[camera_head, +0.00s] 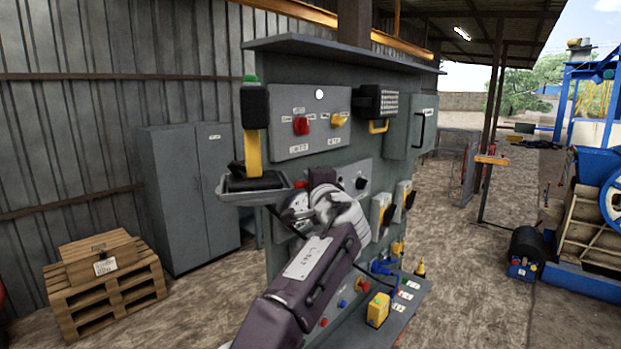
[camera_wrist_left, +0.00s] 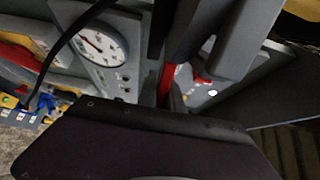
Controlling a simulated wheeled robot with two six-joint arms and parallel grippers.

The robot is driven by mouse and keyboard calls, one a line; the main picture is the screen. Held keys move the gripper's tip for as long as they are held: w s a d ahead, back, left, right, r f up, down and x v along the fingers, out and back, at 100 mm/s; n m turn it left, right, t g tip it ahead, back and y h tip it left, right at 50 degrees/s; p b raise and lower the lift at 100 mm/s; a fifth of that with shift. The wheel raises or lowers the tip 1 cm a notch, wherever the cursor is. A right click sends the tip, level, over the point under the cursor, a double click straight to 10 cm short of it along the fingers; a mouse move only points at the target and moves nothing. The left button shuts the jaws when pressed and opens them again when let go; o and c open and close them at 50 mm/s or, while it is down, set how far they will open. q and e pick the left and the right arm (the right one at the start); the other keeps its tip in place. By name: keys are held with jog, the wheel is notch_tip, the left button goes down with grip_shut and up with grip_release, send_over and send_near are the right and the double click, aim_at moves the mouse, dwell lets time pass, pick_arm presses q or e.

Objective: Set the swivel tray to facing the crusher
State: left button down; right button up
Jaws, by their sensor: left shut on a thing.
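The swivel tray (camera_head: 222,194) is a shallow grey tray at the left edge of the grey control panel (camera_head: 330,160). It sticks out to the left, away from the crusher (camera_head: 598,205) at the far right. A yellow and black device with a green top (camera_head: 253,120) stands upright in it. My left gripper (camera_head: 312,184) is at the tray's right end, shut on a red handle (camera_head: 300,184). In the left wrist view the red handle (camera_wrist_left: 166,82) shows beside the dark fingers, which partly hide it. My right gripper is not in view.
Switch boxes with red and yellow knobs (camera_head: 302,125) sit on the panel close to my left arm. A round gauge (camera_wrist_left: 102,47) shows in the left wrist view. A wooden crate on a pallet (camera_head: 100,265) and a grey cabinet (camera_head: 185,190) stand left.

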pick_arm(q)
jog(key=shift+f, duration=0.15)
jog(key=c, duration=1.5)
grip_release()
jog(key=shift+a, duration=0.1)
jog(key=s+b, duration=0.2)
jog(key=s, duration=0.1)
jog(key=s+d+b, duration=0.1)
jog(key=s+b, duration=0.1)
jog(key=s, duration=0.1)
jog(key=s+b, duration=0.2)
jog(key=s, duration=0.1)
jog(key=shift+d, duration=0.4)
jog(key=shift+w, duration=0.1)
